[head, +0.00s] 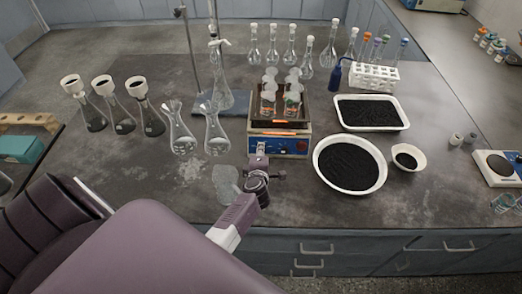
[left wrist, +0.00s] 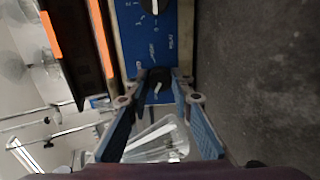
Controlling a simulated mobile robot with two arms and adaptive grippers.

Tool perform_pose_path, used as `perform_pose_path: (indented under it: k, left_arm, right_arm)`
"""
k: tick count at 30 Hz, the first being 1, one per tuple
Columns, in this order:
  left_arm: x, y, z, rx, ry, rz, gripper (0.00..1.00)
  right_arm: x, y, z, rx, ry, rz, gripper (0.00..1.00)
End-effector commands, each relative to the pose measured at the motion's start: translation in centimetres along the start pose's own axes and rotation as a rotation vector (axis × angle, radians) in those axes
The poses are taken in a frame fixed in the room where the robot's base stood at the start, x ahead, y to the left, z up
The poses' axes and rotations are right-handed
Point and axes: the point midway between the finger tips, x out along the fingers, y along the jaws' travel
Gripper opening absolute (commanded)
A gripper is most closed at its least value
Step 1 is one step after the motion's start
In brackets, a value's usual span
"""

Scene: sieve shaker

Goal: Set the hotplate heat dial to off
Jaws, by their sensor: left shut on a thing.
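The hotplate unit with a blue front panel (head: 278,146) stands on the dark bench near its front edge, with a tray of bottles on top. My left gripper (head: 262,168) is at the left end of the panel. In the left wrist view, my left gripper (left wrist: 165,76) has its fingers on both sides of the second dial, shut on it. The fingers partly hide this dial, and I cannot read its setting. My right gripper is out of view.
Glass flasks (head: 214,130) stand close left of the unit. A white round bowl of black grains (head: 372,187) and a white tray (head: 402,126) lie to the right. A white device with a round plate (head: 482,163) is at the far right.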

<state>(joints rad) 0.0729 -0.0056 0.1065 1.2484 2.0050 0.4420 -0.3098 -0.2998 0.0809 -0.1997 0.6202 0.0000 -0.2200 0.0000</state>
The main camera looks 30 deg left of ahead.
Motion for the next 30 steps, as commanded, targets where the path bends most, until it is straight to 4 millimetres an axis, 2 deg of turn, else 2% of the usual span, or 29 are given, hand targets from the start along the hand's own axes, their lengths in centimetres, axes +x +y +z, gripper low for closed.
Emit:
perform_pose_path:
  k: [12, 29, 30]
  left_arm:
    - [-0.06, -0.34, -0.04, -0.204, -0.005, -0.003, 0.00]
    - [-0.04, -0.39, -0.05, -0.238, -0.006, -0.003, 0.00]
    - [-0.04, -0.39, -0.06, -0.238, -0.006, -0.003, 0.22]
  right_arm:
    - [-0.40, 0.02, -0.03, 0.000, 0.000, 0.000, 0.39]
    - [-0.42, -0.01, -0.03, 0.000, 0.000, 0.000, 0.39]
    - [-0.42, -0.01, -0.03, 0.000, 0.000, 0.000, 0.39]
